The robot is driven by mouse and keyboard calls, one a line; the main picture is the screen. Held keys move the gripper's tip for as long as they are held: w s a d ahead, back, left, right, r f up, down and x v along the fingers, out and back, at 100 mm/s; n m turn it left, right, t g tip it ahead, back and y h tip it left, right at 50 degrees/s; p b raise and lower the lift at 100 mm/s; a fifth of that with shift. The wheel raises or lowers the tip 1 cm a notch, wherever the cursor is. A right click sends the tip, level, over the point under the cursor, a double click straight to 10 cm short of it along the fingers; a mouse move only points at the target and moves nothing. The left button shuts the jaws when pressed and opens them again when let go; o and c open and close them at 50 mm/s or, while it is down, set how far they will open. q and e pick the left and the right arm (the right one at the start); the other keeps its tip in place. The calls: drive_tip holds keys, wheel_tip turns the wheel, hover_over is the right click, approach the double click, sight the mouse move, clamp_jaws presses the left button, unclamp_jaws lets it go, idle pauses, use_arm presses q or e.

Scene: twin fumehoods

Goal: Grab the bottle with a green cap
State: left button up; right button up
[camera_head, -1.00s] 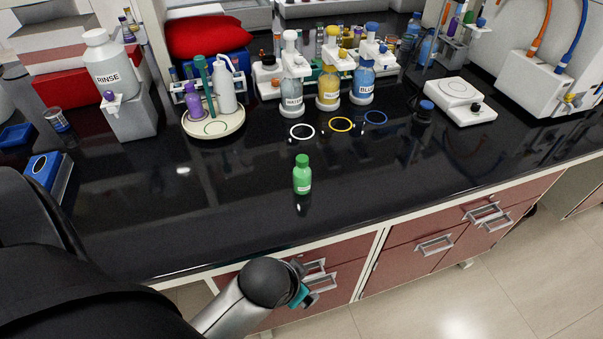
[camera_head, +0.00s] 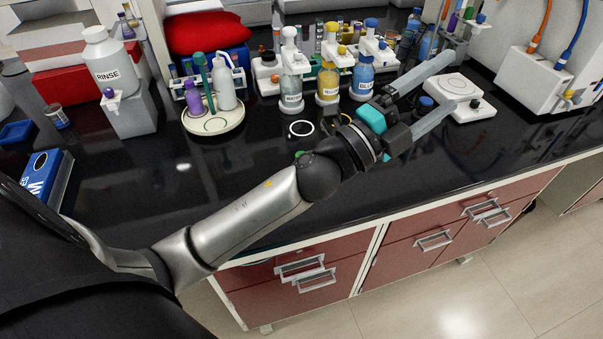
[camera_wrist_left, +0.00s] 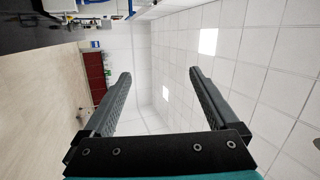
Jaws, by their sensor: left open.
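The small bottle with a green cap stands on the black bench top behind my left arm. Only a sliver of its green cap (camera_head: 300,154) shows above the arm; its body is hidden. My left gripper (camera_head: 450,82) is open and empty, reaching over the bench to the right of and beyond the bottle, by the white hot plate. In the left wrist view the two spread fingers (camera_wrist_left: 159,72) have nothing between them, and the bottle is not in that view. My right gripper is not in view.
Several labelled bottles, including a blue one (camera_head: 363,79) and a yellow one (camera_head: 328,84), stand behind. A round tray (camera_head: 232,118) with squeeze bottles is left. The white hot plate (camera_head: 455,85) is near the gripper.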

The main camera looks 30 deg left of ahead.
use_arm(q)
drive_tip(key=s+d+m+g+h, duration=0.3)
drive_tip(key=d+m+g+h, duration=0.4)
drive_tip(key=m+g, duration=0.6)
wheel_tip(320, 180, down, 8)
drive_tip(key=a+m+g+y, duration=0.2)
drive_tip(key=m+g+y, duration=0.25)
drive_tip(key=m, duration=0.45)
drive_tip(key=a+f+g+y, duration=0.25)
drive_tip(key=a+y, duration=1.15)
drive_tip(key=a, duration=1.2)
drive_tip(key=shift+m+t, duration=0.3)
drive_tip(key=shift+m, duration=0.1)
drive_tip(key=f, duration=0.9)
drive_tip(key=shift+w+a+f, duration=0.2)
drive_tip(key=shift+w+d+f, duration=0.1)
drive_tip(key=shift+w+f, duration=0.05)
drive_tip(key=shift+f, duration=1.4)
drive_tip(key=shift+w+f, duration=0.1)
drive_tip(key=shift+f, duration=1.45)
